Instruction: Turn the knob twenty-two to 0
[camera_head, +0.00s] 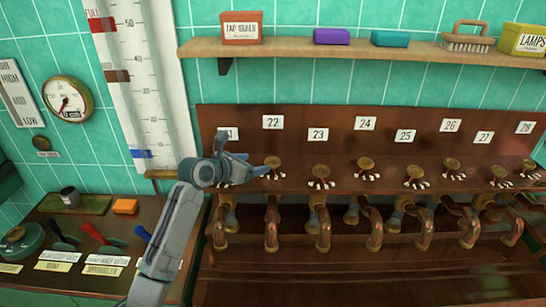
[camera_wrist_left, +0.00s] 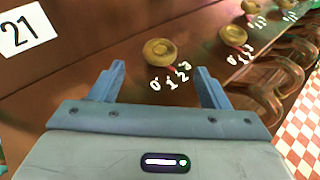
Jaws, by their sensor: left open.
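Knob twenty-two (camera_head: 274,161) is a round brass knob below the white label 22 (camera_head: 272,122) on the brown wooden panel. The knob ahead of the fingers in the left wrist view (camera_wrist_left: 160,52) appears to be the same one. White marks 0 to 3 sit beside it, and its small red pointer appears to face near 2. My left gripper (camera_head: 262,164) is open, with its fingers reaching toward this knob. In the left wrist view the two blue fingers (camera_wrist_left: 158,85) are apart with nothing between them. The knob lies just beyond the tips. My right gripper is out of view.
More brass knobs, such as knob twenty-three (camera_head: 320,171), line the panel to the right. Copper pipes (camera_head: 323,228) curve below them. A shelf (camera_head: 330,47) with boxes is above. A side counter (camera_head: 45,290) with colored-handled levers is at the left.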

